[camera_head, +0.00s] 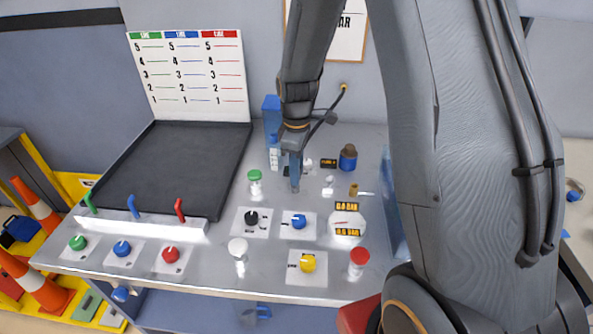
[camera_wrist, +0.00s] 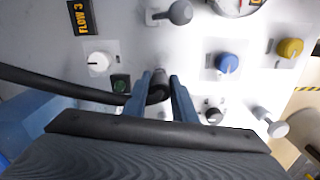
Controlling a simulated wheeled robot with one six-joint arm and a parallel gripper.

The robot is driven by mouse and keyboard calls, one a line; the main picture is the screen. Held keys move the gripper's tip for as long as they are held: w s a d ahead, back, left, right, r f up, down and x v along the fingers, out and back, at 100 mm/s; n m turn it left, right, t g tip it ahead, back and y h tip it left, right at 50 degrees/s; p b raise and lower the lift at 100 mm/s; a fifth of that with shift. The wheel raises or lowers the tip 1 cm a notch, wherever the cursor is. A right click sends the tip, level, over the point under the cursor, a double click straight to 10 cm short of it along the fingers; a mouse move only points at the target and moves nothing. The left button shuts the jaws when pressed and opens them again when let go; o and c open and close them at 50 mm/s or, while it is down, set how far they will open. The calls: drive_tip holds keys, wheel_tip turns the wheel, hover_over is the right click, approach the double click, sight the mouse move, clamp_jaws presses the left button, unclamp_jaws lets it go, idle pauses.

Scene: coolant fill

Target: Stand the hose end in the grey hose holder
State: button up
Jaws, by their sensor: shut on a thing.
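My gripper (camera_head: 295,181) points down over the back middle of the metal panel. In the wrist view its two blue fingers (camera_wrist: 160,82) are closed on the dark hose end (camera_wrist: 158,90). The black hose (camera_wrist: 55,88) runs off to the left in the wrist view. In the head view the hose (camera_head: 338,101) hangs from the wall fitting toward my wrist. I cannot make out the grey hose holder for certain; the fingers and arm hide part of the panel there. I cannot tell whether the hose end touches anything below.
Around the gripper stand a green-capped knob (camera_head: 255,176), a black knob (camera_head: 251,217), a blue knob (camera_head: 299,221) and a gauge (camera_head: 347,223). A blue block (camera_head: 271,115) stands behind, left of my arm. The black tray (camera_head: 190,165) is empty.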

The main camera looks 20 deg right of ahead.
drive_tip(key=shift+f+b, duration=0.6)
drive_tip(key=shift+f, duration=0.95)
drive_tip(key=o, duration=0.9)
drive_tip(key=shift+r, duration=0.15)
wheel_tip(320, 180, up, 6)
drive_tip(key=shift+r+b, duration=0.15)
drive_tip(key=shift+b, duration=0.8)
drive_tip(key=shift+r, duration=0.65)
